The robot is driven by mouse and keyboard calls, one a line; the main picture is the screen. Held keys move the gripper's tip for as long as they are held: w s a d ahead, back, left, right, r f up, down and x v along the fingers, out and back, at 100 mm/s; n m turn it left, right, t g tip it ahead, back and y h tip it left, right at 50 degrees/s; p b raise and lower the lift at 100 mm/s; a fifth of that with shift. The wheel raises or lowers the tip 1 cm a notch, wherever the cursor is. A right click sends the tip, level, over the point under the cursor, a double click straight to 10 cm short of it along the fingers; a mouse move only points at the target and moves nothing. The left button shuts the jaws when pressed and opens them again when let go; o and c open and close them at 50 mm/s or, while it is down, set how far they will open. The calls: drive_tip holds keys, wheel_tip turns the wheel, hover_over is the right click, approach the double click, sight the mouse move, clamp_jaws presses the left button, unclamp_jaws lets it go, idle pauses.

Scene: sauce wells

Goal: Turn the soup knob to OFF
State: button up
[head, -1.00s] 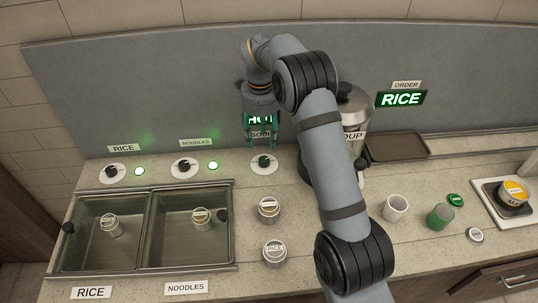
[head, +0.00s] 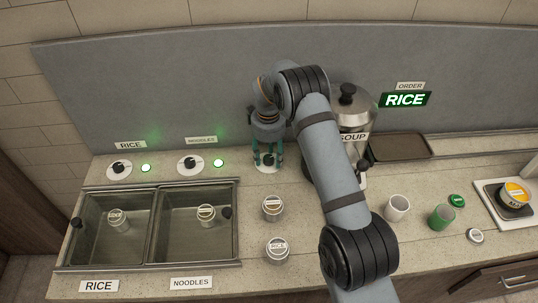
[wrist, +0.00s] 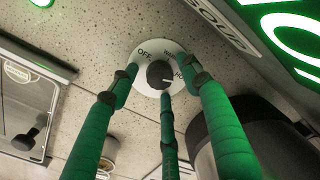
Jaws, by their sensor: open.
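The soup knob (wrist: 158,74) is black and sits on a round white dial (wrist: 144,60) marked OFF at left, with further marks, one starting with W and one with HO, to the right. Its pale pointer line faces right, towards the HO mark. In the head view the dial (head: 266,170) lies on the counter below my gripper (head: 268,161), which mostly hides the knob. My gripper is open and points down, its green fingers spread around the knob. I cannot tell whether any finger touches it.
The SOUP pot (head: 352,110) stands right of the dial, behind my arm. The noodles knob (head: 190,163) and rice knob (head: 119,168) are left, with green lamps lit. Labelled tins (head: 273,206) stand in front, beside the two wells (head: 120,250).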

drive_tip(key=c, duration=1.1)
